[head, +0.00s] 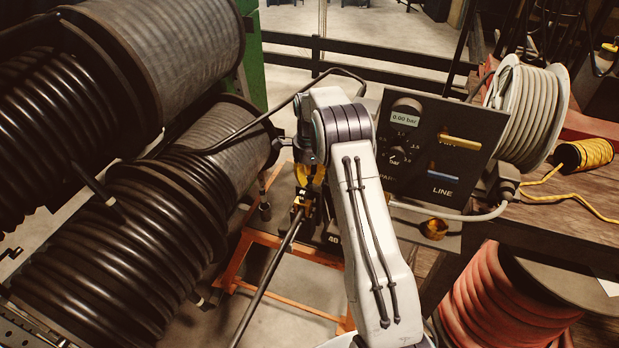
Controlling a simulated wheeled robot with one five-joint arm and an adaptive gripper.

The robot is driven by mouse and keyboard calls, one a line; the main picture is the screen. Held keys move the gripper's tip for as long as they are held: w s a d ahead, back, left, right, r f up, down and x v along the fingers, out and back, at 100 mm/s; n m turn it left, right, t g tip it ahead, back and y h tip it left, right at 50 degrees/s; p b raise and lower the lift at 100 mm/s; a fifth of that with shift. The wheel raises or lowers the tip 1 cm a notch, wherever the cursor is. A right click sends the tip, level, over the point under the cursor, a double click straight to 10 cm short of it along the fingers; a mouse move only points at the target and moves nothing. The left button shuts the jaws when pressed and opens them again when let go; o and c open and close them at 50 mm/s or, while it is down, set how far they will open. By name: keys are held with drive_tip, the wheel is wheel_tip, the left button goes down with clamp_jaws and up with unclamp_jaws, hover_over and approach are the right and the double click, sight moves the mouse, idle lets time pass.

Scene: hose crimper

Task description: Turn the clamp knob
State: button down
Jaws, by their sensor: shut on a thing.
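My white arm reaches forward through the middle of the head view and bends down at its far end. My gripper (304,188) points down beside the arm, over the brass-coloured clamp (301,207). It is shut at the top of the clamp, where the clamp knob appears to be. The fingers and my arm hide most of the knob, so its angle cannot be told. A black hose (265,285) runs from the clamp down toward the lower left.
A dark control panel (470,125) with a 0.00 bar display, dial and yellow and blue levers stands right of my arm. A brass fitting (434,229) sits below it. Large black hose reels (110,245) fill the left. An orange frame (232,262) stands under the clamp.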

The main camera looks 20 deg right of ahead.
sight(309, 178)
drive_tip(key=c, duration=1.1)
unclamp_jaws()
drive_tip(key=shift+o, duration=0.2)
wheel_tip(309, 178, up, 12)
